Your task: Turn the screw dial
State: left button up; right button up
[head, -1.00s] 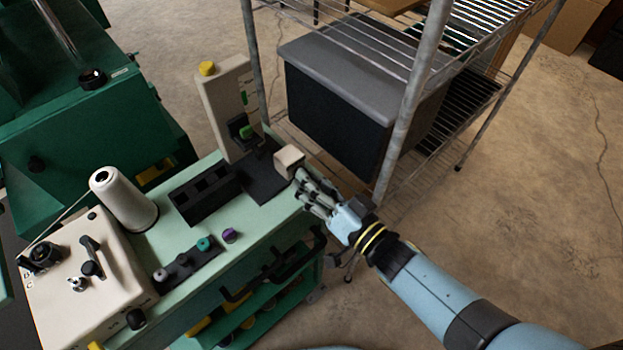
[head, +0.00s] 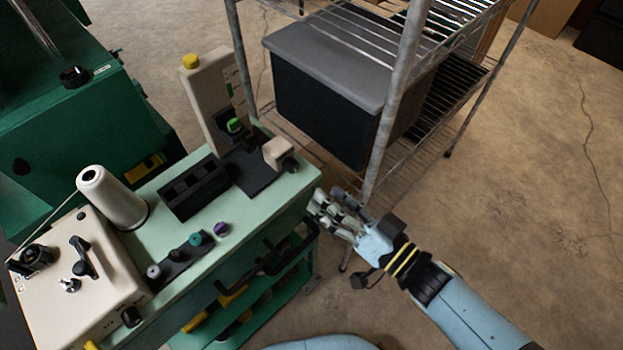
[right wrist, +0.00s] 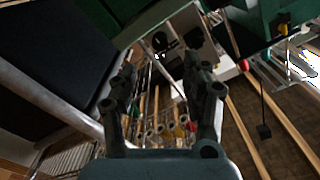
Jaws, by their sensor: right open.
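A small beige block (head: 277,151) with a dark round knob (head: 291,166), which looks like the screw dial, sits at the right end of the green cart top (head: 153,200). The knob faces right, toward my arm. My right gripper (head: 328,207) is open and empty. It is off the cart's right edge, apart from the knob and below and right of it in the head view. In the right wrist view, the spread dark fingers (right wrist: 166,85) have nothing between them; I cannot make out the knob there. My left gripper is not in view.
A wire shelf (head: 395,110) with a large dark bin (head: 325,115) stands behind the cart. A beige upright with a yellow knob (head: 190,61), a black slotted block (head: 192,186) and a white thread cone (head: 110,195) stand on the cart. Floor at the right is clear.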

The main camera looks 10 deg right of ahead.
jog(key=v, duration=0.4)
